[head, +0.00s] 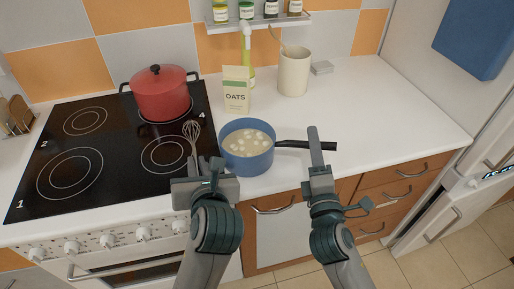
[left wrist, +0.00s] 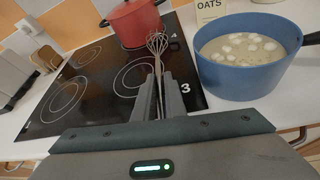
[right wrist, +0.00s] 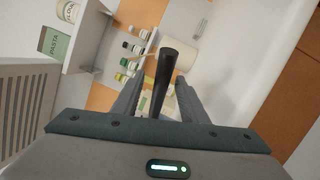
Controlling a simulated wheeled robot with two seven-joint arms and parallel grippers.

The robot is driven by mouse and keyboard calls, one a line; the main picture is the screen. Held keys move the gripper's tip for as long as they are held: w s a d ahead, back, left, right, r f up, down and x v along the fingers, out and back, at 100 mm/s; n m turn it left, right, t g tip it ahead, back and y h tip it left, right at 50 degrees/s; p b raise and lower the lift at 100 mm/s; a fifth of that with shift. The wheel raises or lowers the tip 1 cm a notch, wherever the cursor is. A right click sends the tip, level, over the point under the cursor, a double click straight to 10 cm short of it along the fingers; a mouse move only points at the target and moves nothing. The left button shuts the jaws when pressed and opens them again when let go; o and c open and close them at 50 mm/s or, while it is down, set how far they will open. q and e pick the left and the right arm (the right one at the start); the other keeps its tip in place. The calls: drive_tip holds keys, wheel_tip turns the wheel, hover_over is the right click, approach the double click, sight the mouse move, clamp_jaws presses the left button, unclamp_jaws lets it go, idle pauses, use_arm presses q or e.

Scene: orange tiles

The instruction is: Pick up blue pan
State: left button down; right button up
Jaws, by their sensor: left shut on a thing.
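The blue pan (head: 235,158) stands on the white counter, just right of the black hob. It holds a pale liquid with whitish lumps, and its black handle (head: 292,144) points right. The pan also shows at the right of the left wrist view (left wrist: 238,82). My left gripper (head: 194,160) is shut on a metal whisk (head: 191,134), held upright left of the pan over the hob's edge. My right gripper (head: 314,140) is at the handle's end. In the right wrist view the handle (right wrist: 166,75) lies between its spread fingers, with gaps visible on both sides.
A red lidded pot (head: 160,95) stands on the black hob (head: 95,155). An oats box (head: 236,95) and a cream utensil jar (head: 294,72) stand behind the pan. A spice shelf (head: 258,20) hangs above. The counter (head: 400,115) to the right is clear.

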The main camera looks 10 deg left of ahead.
drive_tip(key=shift+x, duration=1.95)
drive_tip(key=shift+f, duration=0.15)
clamp_jaws()
